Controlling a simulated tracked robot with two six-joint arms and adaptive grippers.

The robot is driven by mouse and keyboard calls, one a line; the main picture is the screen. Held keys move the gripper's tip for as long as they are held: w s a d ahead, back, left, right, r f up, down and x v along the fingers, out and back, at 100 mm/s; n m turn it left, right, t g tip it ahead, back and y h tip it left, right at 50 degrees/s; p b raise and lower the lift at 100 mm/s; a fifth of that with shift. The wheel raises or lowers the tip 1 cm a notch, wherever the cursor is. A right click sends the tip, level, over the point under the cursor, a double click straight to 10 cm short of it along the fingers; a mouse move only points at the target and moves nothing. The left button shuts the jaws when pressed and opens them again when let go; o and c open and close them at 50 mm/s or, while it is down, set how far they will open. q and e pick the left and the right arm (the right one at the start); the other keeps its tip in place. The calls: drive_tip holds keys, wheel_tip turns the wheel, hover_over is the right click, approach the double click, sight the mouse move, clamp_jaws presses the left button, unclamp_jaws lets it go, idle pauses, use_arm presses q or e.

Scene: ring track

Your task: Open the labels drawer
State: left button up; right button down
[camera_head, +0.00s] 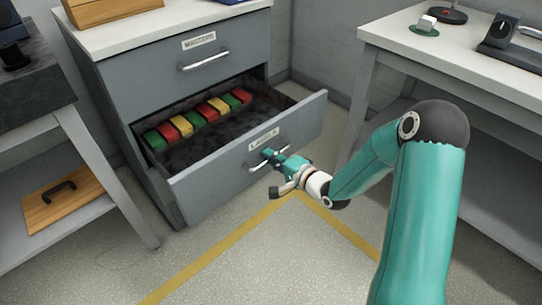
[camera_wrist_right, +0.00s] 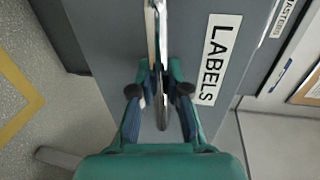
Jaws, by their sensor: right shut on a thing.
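The labels drawer (camera_head: 212,178) is the lower drawer of a grey cabinet and stands pulled out, showing a row of red, yellow and green blocks (camera_head: 197,119) inside. Its label (camera_wrist_right: 216,58) reads LABELS in the right wrist view. My right gripper (camera_head: 270,158) is at the drawer front, shut on the bar handle. The handle (camera_wrist_right: 162,95) runs between its fingers in the right wrist view. My left gripper is not in view.
The upper drawer (camera_head: 190,60) above is shut. A grey table with a white top (camera_head: 470,55) stands at the right, and a dark-topped bench (camera_head: 32,90) at the left. The floor (camera_head: 225,285) in front is clear, with yellow lines on it.

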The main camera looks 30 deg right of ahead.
drive_tip(key=c, duration=1.3)
unclamp_jaws()
drive_tip(key=shift+a+f, duration=0.2)
drive_tip(key=shift+a, duration=0.05)
drive_tip(key=shift+o, duration=0.8)
drive_tip(key=shift+d+r, duration=0.1)
drive_tip(key=v, duration=1.2)
